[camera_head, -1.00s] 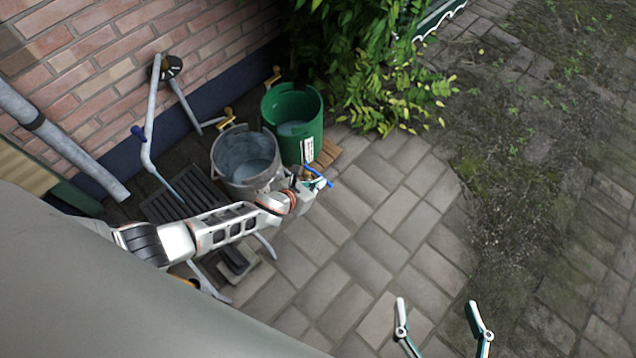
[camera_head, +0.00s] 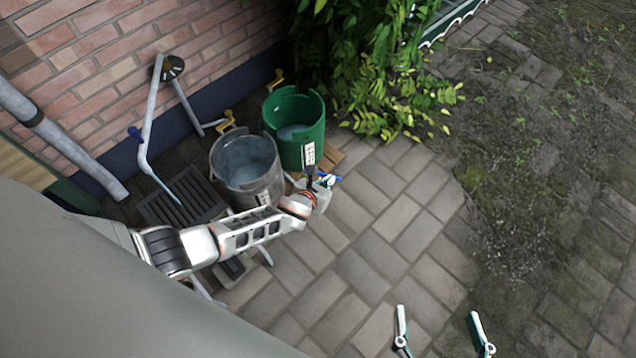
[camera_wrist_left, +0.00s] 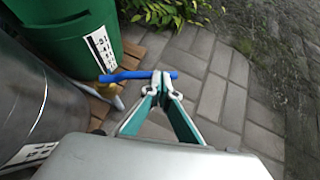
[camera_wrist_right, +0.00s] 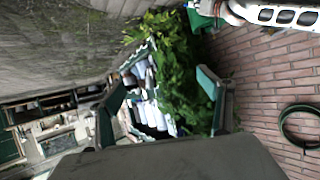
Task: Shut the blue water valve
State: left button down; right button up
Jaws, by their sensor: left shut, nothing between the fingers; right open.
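A blue lever handle (camera_wrist_left: 138,75) on a yellow brass valve body (camera_wrist_left: 118,97) shows in the left wrist view, beside the green tub. The lever also shows small in the head view (camera_head: 328,178). My left gripper (camera_wrist_left: 160,80) is shut and empty, its fingertips at the right part of the lever; I cannot tell whether they touch it. In the head view my left gripper (camera_head: 322,183) partly hides the valve. My right gripper (camera_head: 438,312) is open and empty over the paving, far from the valve.
A grey metal bucket (camera_head: 220,165) and a green tub (camera_head: 305,147) stand behind my left arm. A leafy bush (camera_head: 370,60) is behind. The paving (camera_head: 400,220) at right is clear.

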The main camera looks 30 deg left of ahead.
pick_arm(q)
jog(key=w+a+n+y+b, duration=0.2)
jog(key=w+a+n+y, duration=0.1)
jog(key=w, duration=0.6)
jog(key=shift+a+n+g+y+b, duration=0.15)
jog(key=shift+n+g+y+b, duration=0.2)
jog(key=shift+n+y, duration=0.35)
pick_arm(e)
jog(key=shift+a+f+m+y, duration=0.2)
jog(key=shift+a+m, duration=0.5)
jog(key=shift+a, duration=0.35)
jog(key=shift+a+f+m+y, duration=0.1)
jog(key=shift+a+m+y, duration=0.1)
jog(key=shift+a+m, duration=0.65)
jog(key=shift+a+r, duration=0.1)
jog(key=shift+a, duration=0.05)
jog(key=shift+w, duration=0.1)
